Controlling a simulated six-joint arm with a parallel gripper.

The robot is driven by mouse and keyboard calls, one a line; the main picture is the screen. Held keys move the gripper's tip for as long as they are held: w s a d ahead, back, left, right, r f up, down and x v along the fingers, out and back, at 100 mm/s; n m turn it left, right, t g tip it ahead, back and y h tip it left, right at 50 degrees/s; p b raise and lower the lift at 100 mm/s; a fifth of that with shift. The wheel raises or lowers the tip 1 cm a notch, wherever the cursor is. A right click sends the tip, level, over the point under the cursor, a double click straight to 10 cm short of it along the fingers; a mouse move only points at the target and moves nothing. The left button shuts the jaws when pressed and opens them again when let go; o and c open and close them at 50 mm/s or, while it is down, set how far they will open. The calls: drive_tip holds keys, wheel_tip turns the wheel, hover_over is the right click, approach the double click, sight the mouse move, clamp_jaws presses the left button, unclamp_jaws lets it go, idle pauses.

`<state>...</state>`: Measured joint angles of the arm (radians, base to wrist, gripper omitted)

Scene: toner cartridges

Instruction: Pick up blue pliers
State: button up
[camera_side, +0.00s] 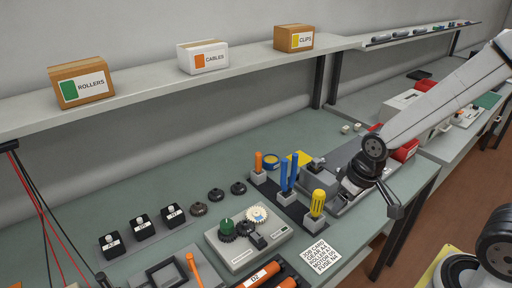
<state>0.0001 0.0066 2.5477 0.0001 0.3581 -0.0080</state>
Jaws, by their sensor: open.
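The blue pliers (284,176) stand upright in a grey block of the dark tool rack (267,187), with two blue handles pointing up. An orange-handled tool (258,161) stands to their left and a yellow-handled tool (318,202) to their right in the same rack. The lower ends of the pliers are hidden in the block. My gripper (394,210) is open, to the right of the rack near the bench's right edge. It is apart from the pliers, and its jaws look empty.
A grey gear unit (240,259) with green and white gears lies in front of the rack. A printed job card (320,254) lies nearby. Grey equipment and red bins (405,150) stand close to my arm. The shelf above holds boxes labelled rollers, cables and clips. The bench behind the rack is mostly clear.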

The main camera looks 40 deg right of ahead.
sight(285, 158)
drive_tip(key=w+r+n+g, duration=0.1)
drive_tip(key=w+n, duration=0.1)
drive_tip(key=w, duration=0.5)
drive_tip(key=w+r+n, duration=0.1)
drive_tip(key=w+n, duration=0.1)
drive_tip(key=w, duration=0.5)
drive_tip(key=w+d+r+n+g, duration=0.1)
drive_tip(key=w+n, duration=0.1)
drive_tip(key=w, duration=0.5)
drive_tip(key=shift+w+d+r+n+g, duration=0.1)
drive_tip(key=shift+r+n+g, duration=0.05)
drive_tip(key=shift+n+g, duration=0.2)
drive_tip(key=shift+f, duration=1.35)
drive_tip(key=shift+f, duration=0.1)
drive_tip(key=shift+w+d+f, duration=0.1)
drive_tip(key=shift+d+f, duration=0.05)
drive_tip(key=shift+f, duration=2.35)
clamp_jaws()
